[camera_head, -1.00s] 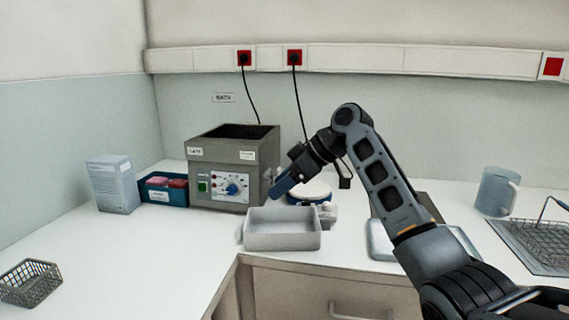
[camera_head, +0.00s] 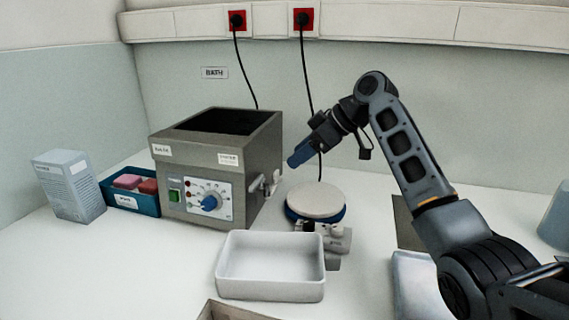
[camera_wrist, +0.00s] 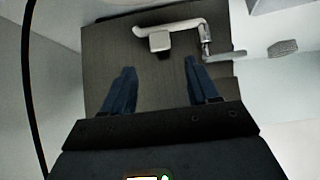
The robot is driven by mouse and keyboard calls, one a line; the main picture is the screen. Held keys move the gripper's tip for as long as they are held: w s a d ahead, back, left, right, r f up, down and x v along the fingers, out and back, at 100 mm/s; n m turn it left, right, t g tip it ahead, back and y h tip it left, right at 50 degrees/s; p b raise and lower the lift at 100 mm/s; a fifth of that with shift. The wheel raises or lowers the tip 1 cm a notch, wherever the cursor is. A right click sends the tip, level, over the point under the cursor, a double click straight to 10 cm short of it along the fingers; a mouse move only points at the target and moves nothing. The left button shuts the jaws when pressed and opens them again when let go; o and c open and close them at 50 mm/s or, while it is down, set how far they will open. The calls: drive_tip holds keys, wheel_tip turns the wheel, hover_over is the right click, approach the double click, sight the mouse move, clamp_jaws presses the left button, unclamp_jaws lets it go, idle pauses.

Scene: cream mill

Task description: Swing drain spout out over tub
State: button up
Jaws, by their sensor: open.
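The grey bath (camera_head: 215,160) stands at the back left with a dial panel on its front. A pale metal drain spout (camera_head: 262,190) sits low on its right side; in the wrist view the spout (camera_wrist: 180,28) lies across the bath's dark side wall, a block hanging from it. A white tub (camera_head: 270,289) stands on the bench in front of and to the right of the bath. My gripper (camera_head: 293,162) is raised right of the bath, apart from the spout. In the wrist view my gripper (camera_wrist: 160,67) is open and empty, its blue fingers pointing toward the spout.
A round white-topped device with a blue rim (camera_head: 316,203) stands behind the tub, below my gripper. A grey oval knob (camera_wrist: 283,48) shows right of the spout. A blue bin (camera_head: 130,203) and a carton (camera_head: 68,187) stand left of the bath. Black cables hang from wall sockets.

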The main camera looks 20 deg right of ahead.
sight(277, 172)
drive_tip(key=x, duration=0.7)
drive_tip(key=shift+w+a+f+p, duration=0.1)
drive_tip(key=shift+a+p, duration=0.1)
drive_tip(key=shift+p, duration=0.2)
clamp_jaws()
